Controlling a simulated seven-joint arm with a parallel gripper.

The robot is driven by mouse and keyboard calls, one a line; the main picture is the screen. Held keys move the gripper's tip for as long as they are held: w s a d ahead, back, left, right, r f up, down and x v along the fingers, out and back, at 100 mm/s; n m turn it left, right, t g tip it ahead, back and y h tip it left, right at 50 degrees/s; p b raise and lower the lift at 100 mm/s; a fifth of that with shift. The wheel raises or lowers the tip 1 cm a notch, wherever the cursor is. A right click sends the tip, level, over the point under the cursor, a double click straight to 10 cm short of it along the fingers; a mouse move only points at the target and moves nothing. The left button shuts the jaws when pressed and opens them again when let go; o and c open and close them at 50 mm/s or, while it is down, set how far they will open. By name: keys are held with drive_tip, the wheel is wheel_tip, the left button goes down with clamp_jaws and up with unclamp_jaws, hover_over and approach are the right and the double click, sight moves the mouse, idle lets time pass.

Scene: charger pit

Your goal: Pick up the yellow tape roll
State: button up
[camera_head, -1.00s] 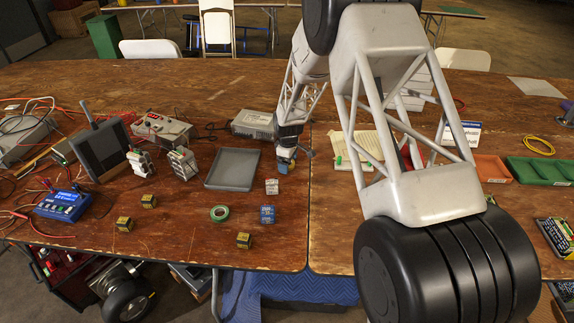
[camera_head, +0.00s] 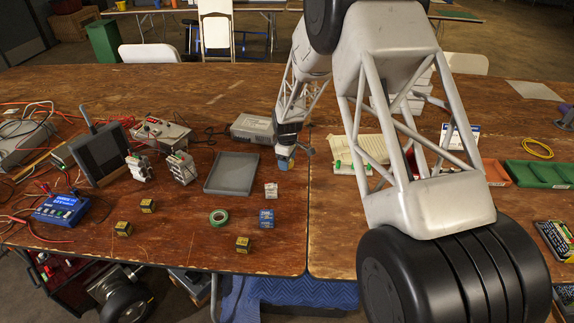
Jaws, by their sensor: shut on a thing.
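My gripper (camera_head: 285,162) is small in the picture, just right of the grey tray (camera_head: 207,187) and above the small white box. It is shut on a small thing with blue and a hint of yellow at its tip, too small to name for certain. No yellow tape roll can be made out clearly on the table. A green tape roll (camera_head: 219,218) lies flat in front of the tray. A thin yellow ring (camera_head: 538,147), more like a coil than a tape roll, lies at the far right.
A white box (camera_head: 271,190) and a blue box (camera_head: 266,218) stand in front of my gripper. Yellow-black cubes (camera_head: 243,244) are spread at the front left. A grey power supply (camera_head: 254,128) stands behind. Red (camera_head: 495,172) and green (camera_head: 540,174) trays are at the right.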

drive_tip(key=s+d, duration=0.1)
drive_tip(key=s, duration=0.4)
drive_tip(key=s+d+r, duration=0.1)
drive_tip(key=s+d, duration=0.1)
drive_tip(key=s, duration=0.3)
drive_tip(key=s+d+r, duration=0.1)
drive_tip(key=s, duration=0.4)
drive_tip(key=shift+s+d+r, duration=0.1)
drive_tip(key=shift+s+d, duration=0.1)
drive_tip(key=shift+d, duration=0.05)
drive_tip(key=shift+r, duration=0.15)
